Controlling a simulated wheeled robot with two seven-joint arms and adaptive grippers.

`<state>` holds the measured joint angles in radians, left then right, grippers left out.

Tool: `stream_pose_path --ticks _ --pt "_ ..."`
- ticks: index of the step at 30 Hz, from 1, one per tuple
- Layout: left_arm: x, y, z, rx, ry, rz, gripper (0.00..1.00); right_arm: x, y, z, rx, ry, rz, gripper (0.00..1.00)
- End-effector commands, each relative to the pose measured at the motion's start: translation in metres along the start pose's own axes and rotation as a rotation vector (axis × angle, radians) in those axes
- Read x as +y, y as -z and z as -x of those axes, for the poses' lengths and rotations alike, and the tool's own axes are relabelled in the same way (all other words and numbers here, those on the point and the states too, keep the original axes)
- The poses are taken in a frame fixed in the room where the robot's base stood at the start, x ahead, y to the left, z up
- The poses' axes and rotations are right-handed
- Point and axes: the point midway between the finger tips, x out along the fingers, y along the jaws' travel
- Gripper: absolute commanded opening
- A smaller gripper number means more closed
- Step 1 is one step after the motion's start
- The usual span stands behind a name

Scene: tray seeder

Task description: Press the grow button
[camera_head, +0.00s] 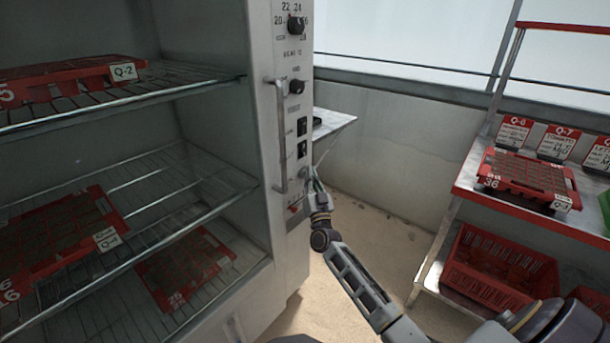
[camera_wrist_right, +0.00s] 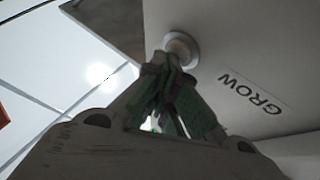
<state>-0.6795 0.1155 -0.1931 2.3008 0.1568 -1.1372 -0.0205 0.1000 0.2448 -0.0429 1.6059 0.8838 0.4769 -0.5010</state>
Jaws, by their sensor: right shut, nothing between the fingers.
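The grow button (camera_wrist_right: 180,46) is a round pale knob with a collar on a grey panel, beside the printed label GROW (camera_wrist_right: 254,93) in the right wrist view. My right gripper (camera_wrist_right: 168,62) is shut and empty. Its fingertips overlap the lower edge of the button in that view; I cannot tell whether they touch it. In the head view my right gripper (camera_head: 314,183) is at the lower part of the cabinet's control panel (camera_head: 286,130), and the button is mostly hidden there. My left gripper is not in view.
The open cabinet at left holds red seed trays (camera_head: 60,235) on wire shelves (camera_head: 160,190). A vertical handle (camera_head: 279,135) stands out beside the panel. A red switch (camera_head: 295,208) sits below the gripper. At right, a rack holds a red tray (camera_head: 530,172) and a red crate (camera_head: 497,270).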

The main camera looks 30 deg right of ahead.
Motion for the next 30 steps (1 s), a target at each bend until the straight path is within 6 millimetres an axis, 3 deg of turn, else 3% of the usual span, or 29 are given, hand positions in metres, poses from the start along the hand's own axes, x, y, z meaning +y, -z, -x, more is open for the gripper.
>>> stream_pose_path --ticks 30 --pt "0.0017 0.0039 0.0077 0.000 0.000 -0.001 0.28 0.0048 0.0053 0.0067 -0.001 0.000 0.000 0.00"
